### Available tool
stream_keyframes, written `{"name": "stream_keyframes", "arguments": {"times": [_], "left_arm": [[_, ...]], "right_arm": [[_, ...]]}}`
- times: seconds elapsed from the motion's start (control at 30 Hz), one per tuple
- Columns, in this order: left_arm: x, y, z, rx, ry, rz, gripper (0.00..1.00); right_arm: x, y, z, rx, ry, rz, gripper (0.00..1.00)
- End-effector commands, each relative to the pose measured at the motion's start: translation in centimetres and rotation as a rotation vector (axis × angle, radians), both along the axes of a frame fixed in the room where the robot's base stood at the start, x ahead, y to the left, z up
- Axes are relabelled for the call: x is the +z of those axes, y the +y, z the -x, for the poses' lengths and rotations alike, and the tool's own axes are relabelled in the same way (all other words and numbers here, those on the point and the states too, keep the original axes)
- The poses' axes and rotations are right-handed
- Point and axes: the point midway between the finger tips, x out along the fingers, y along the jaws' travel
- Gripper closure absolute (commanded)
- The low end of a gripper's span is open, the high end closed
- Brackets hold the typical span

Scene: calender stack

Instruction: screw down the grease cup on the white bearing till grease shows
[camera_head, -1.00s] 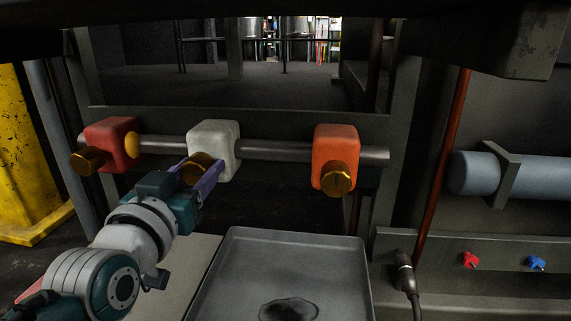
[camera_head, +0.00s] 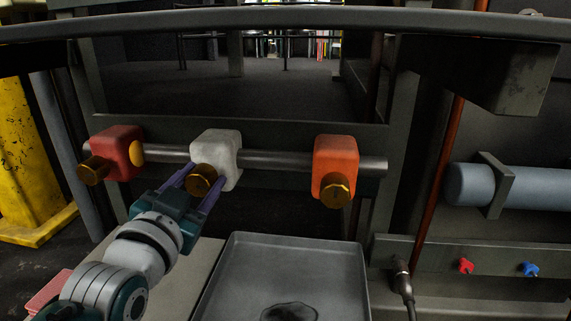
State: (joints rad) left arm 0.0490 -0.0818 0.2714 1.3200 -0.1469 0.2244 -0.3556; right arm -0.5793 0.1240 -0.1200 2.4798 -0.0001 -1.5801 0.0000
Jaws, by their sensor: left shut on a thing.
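The white bearing (camera_head: 229,149) is the middle one of three blocks on a grey shaft (camera_head: 275,161). A brass grease cup (camera_head: 201,176) sticks out from its front, lower left. My left gripper (camera_head: 202,184) has its purple fingers on either side of this cup and is shut on it. The fingers hide part of the cup's rim. No grease can be made out at the white bearing. My right gripper is not in view.
A grey tray (camera_head: 245,270) with a dark patch lies below.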

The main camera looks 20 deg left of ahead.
Motion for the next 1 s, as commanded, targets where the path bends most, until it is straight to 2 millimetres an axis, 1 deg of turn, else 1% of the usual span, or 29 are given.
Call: {"name": "stream_keyframes", "arguments": {"times": [0.03,0.2,0.4,0.63,1.0], "left_arm": [[0.12,0.02,0.02,0.001,0.010,-0.034,1.00],[0.06,0.04,0.02,0.001,0.037,-0.144,1.00],[0.01,0.06,0.02,0.001,0.058,-0.232,1.00],[-0.03,0.06,0.03,0.001,0.069,-0.279,1.00],[-0.04,0.07,0.04,0.001,0.070,-0.284,1.00]], "right_arm": [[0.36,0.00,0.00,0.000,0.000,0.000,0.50],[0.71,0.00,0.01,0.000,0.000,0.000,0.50],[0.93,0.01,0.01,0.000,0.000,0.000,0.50],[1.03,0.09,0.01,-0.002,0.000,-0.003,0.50],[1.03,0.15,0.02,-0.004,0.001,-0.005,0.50]]}}
